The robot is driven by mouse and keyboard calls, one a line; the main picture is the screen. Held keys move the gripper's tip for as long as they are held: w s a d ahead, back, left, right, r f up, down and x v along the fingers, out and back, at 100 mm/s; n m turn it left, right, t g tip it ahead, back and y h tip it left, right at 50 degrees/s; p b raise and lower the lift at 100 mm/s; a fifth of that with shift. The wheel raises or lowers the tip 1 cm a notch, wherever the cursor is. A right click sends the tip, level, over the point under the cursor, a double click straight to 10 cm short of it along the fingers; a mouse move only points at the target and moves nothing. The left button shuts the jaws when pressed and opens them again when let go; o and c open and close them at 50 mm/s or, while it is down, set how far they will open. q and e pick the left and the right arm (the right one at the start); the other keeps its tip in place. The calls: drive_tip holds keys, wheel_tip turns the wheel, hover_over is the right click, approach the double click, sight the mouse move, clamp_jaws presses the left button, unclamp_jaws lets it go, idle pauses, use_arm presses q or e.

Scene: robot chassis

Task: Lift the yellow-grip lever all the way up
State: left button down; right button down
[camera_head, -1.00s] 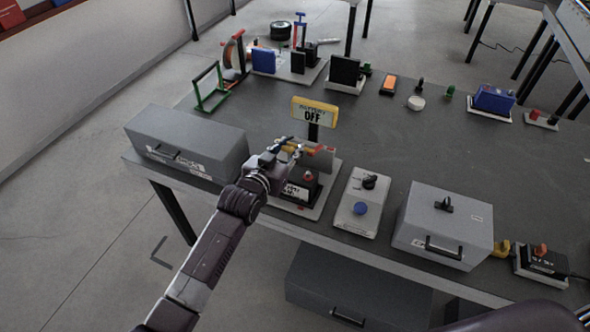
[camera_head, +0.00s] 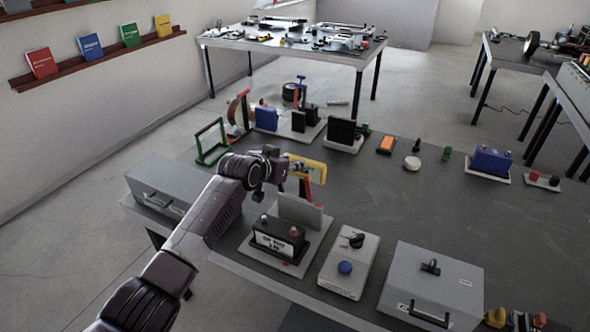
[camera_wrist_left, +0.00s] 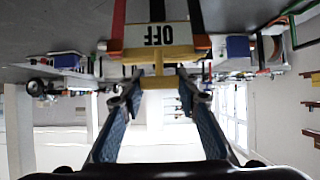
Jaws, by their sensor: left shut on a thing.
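My left gripper (camera_head: 290,168) reaches in from the left, up beside the yellow-edged sign (camera_head: 319,176) above the grey unit's upright plate (camera_head: 300,212). In the left wrist view the gripper (camera_wrist_left: 160,82) is shut on the yellow grip (camera_wrist_left: 165,80), a crossbar between its fingertips. The sign, reading OFF (camera_wrist_left: 155,36) upside down, is just beyond it. A red lever arm (camera_head: 304,188) shows below the gripper in the head view; the grip itself is mostly hidden there by the gripper. My right gripper is not in view.
A panel with a blue knob (camera_head: 345,268) and a grey case (camera_head: 435,280) stand to the right. Another grey case (camera_head: 150,185) is at left. The table's middle right is clear.

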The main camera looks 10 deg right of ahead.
use_arm(q)
drive_tip(key=shift+w+d+r, duration=0.15)
drive_tip(key=shift+w+d, duration=0.25)
drive_tip(key=shift+w, duration=0.15)
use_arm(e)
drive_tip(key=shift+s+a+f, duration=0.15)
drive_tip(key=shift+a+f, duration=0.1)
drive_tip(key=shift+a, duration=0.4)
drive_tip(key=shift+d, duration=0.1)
use_arm(q)
drive_tip(key=c, duration=1.7)
unclamp_jaws()
drive_tip(key=shift+o, duration=1.3)
drive_tip(key=shift+w+d, duration=0.1)
drive_tip(key=shift+w, duration=0.05)
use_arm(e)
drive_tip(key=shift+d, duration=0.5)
